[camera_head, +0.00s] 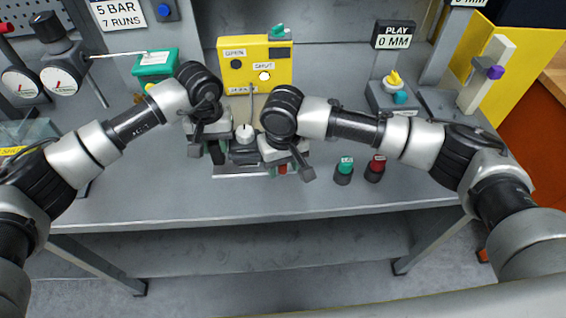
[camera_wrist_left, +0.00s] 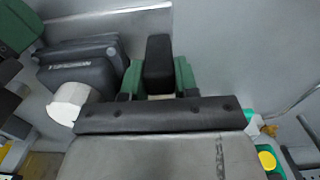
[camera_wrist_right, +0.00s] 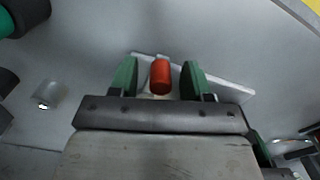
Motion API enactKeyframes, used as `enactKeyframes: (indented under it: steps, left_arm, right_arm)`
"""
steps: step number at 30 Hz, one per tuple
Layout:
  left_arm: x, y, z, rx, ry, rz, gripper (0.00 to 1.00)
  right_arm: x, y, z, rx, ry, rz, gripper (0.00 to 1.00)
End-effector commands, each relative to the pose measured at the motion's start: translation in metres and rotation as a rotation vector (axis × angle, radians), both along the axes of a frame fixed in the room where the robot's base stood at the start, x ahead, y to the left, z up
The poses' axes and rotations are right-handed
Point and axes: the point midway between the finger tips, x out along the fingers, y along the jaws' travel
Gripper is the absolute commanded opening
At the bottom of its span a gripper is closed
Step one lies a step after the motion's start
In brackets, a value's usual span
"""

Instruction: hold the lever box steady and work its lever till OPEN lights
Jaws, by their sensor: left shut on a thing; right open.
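The dark lever box (camera_wrist_left: 80,70) has a pale round cap and shows in the left wrist view. In the head view a white knob (camera_head: 244,133) stands between my grippers. My left gripper (camera_wrist_left: 158,78) is shut on a black block (camera_wrist_left: 158,55) beside the box. Its green fingers touch the block on both sides. The lever's orange-red end (camera_wrist_right: 160,77) lies between the green fingers of my open right gripper (camera_wrist_right: 160,80), with gaps on both sides. The yellow panel (camera_head: 232,75) carries OPEN and SHUT labels; the lamp by SHUT (camera_head: 265,75) glows white. My wrists hide much of the box.
A green box (camera_head: 155,63) and gauges (camera_head: 65,80) stand at left. Green (camera_head: 344,168) and red (camera_head: 376,168) buttons stand right of my right gripper. A PLAY 0 MM sign (camera_head: 394,35) is behind. The bench front (camera_head: 240,205) is clear.

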Motion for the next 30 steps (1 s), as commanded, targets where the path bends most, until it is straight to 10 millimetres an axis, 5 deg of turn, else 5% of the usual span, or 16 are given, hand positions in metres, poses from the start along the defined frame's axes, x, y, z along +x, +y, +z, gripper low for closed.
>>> enactKeyframes:
  steps: [2, 12, 30]
  left_arm:
    - [-0.0007, 0.0021, -0.0042, 0.006, 0.005, 0.004, 0.0]
    - [-0.0006, 0.0021, -0.004, 0.006, 0.005, 0.004, 0.0]
    - [-0.0004, 0.0022, -0.0037, 0.006, 0.004, 0.003, 0.0]
  right_arm:
    - [0.0, 0.0001, -0.0005, 0.0, 0.0, 0.0, 0.48]
    - [0.0001, 0.0, -0.0001, 0.0, 0.0, 0.0, 0.0]
    - [0.001, -0.0086, 0.0003, -0.001, 0.0, 0.132, 0.0]
